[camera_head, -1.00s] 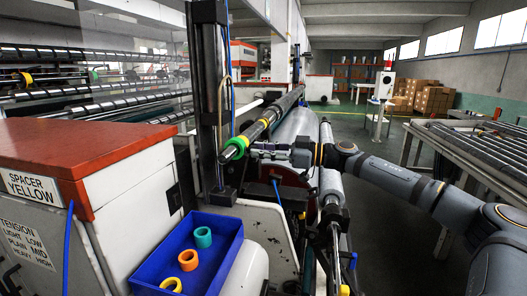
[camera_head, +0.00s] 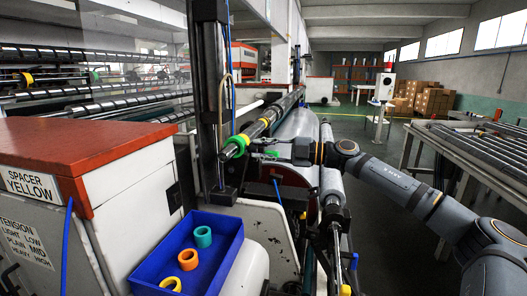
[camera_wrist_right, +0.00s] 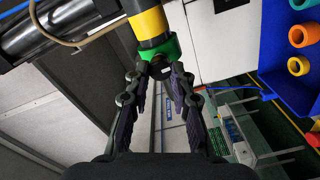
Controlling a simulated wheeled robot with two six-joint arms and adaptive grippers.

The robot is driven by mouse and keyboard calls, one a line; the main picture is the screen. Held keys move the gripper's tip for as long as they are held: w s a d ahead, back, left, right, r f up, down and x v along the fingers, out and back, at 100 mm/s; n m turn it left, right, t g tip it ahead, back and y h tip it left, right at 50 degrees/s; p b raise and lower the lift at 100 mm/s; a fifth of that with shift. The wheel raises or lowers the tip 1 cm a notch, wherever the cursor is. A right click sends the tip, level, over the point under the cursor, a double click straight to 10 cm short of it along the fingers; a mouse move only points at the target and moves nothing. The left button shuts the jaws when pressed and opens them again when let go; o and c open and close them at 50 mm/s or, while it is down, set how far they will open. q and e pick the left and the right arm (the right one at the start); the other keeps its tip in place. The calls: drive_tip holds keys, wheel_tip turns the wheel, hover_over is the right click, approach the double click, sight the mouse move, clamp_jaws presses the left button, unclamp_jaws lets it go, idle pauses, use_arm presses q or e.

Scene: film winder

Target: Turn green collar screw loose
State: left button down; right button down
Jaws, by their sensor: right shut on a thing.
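The green collar (camera_head: 233,148) sits on the near end of the long shaft, next to a yellow ring (camera_head: 264,122). In the right wrist view the green collar (camera_wrist_right: 160,48) is at top centre, with its dark screw (camera_wrist_right: 160,68) facing the gripper. My right gripper (camera_head: 258,147) reaches the collar from the right. In the right wrist view its fingers (camera_wrist_right: 160,75) are shut on the screw, one on each side. The screw is too small to make out in the head view. My left gripper is not in view.
A dark upright column (camera_head: 209,100) stands just left of the collar. A blue tray (camera_head: 150,275) with teal, orange and yellow rings lies below left. A red-topped cabinet labelled SPACER YELLOW (camera_head: 80,145) stands at left. Rollers run below my right arm. Open floor lies behind it.

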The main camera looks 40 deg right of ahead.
drive_tip(key=n+b, duration=0.1)
drive_tip(key=n, duration=0.4)
drive_tip(key=n+b, duration=0.1)
drive_tip(key=n, duration=0.4)
drive_tip(key=shift+n+b, duration=0.3)
drive_tip(key=shift+n, duration=0.1)
idle(0.4)
drive_tip(key=c, duration=1.1)
unclamp_jaws()
drive_tip(key=shift+w, duration=0.1)
